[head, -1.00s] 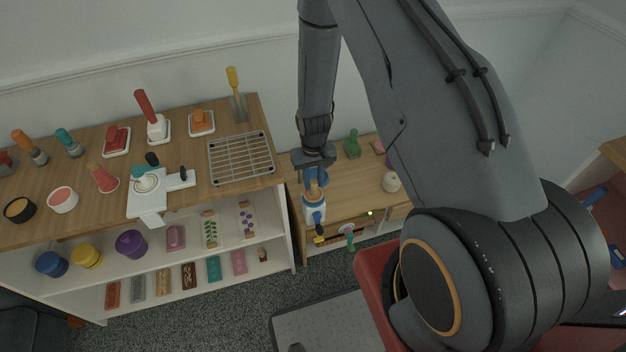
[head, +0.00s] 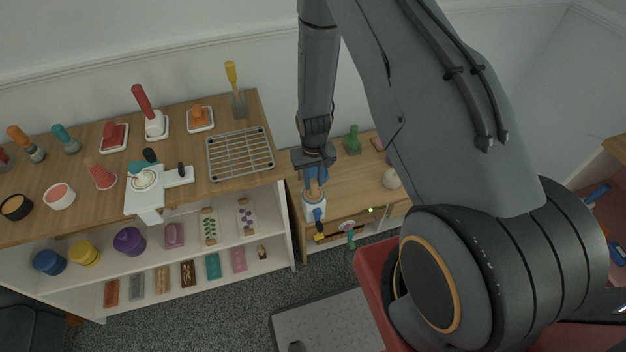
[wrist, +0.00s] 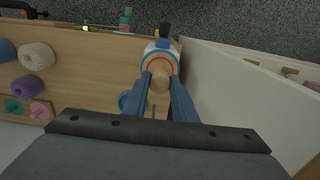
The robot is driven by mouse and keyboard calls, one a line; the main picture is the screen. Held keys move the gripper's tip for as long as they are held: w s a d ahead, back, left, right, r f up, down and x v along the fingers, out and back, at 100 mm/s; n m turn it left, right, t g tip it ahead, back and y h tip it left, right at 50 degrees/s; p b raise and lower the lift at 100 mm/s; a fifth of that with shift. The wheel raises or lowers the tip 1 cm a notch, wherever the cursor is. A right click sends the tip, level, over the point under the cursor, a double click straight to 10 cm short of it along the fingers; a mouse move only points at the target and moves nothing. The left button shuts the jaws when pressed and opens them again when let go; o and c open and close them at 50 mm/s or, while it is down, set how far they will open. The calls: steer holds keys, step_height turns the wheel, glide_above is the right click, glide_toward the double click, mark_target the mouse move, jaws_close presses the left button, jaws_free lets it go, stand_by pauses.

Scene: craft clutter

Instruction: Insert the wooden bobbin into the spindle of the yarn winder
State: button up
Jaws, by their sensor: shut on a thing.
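My gripper (head: 316,186) is shut on the wooden bobbin (wrist: 159,82), which sits between its two blue fingers in the wrist view. The yarn winder (head: 314,209) is a white body with a blue crank, at the front left of the lower wooden cabinet. In the wrist view the winder (wrist: 164,46) shows a ringed white top just beyond the fingertips. The bobbin overlaps this top in the picture. The spindle is hidden by the bobbin and fingers, so I cannot tell whether the bobbin is around it.
A taller shelf unit (head: 285,222) stands close left of the winder; its white side wall (wrist: 240,85) is at right in the wrist view. Yarn balls (wrist: 37,57) lie on the cabinet top (wrist: 95,82). A round blue item (wrist: 125,101) is beside the left finger.

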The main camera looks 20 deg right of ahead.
mark_target(313, 182)
steer(key=o, duration=1.1)
steer(key=shift+c, duration=0.2)
steer(key=shift+r+b, duration=0.65)
steer(key=shift+r, duration=3.4)
steer(key=s+r, duration=0.8)
steer(key=r, duration=0.4)
steer(key=s+r, duration=0.9)
steer(key=r, duration=0.3)
steer(key=shift+r+t, duration=0.35)
steer(key=shift+t, duration=0.05)
